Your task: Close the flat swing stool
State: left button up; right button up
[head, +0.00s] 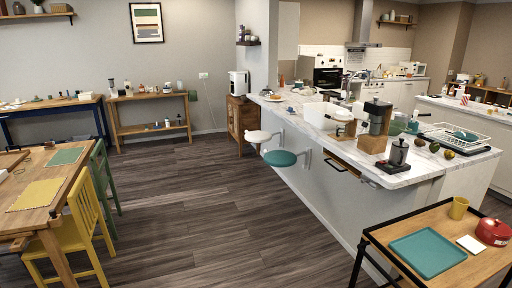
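Two swing stools stick out from the side of the marble-topped kitchen island (335,170). One has a teal round seat (280,158) that looks flat. The other, just behind it, has a white seat (257,136) that looks more moulded. Both seats are swung out over the floor, and a grey support shows beside each at the island wall. I cannot tell for sure which one is the flat stool. Neither of my grippers shows in the head view.
Open dark wood floor (190,200) lies left of the island. A yellow chair (82,225) and wooden table (40,205) stand at left. A wooden trolley (400,275) with a teal tray (428,252) stands at front right. A cane cabinet (242,122) stands beyond the stools.

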aim_at(258, 137)
jog(key=i+j+u, duration=0.4)
jog(key=i, duration=0.4)
jog(key=i+u, duration=0.4)
jog(key=i, duration=2.1)
jog(key=i+z, duration=0.15)
jog(key=i, duration=0.4)
jog(key=i+j+z, duration=0.15)
jog(key=i, duration=0.4)
jog(key=i+j+z, duration=0.2)
jog(key=i, duration=0.35)
jog(key=i+j+z, duration=0.25)
jog(key=i+z, duration=0.15)
jog(key=i+j+z, duration=0.95)
jog(key=j+z, duration=0.15)
jog(key=j, duration=0.2)
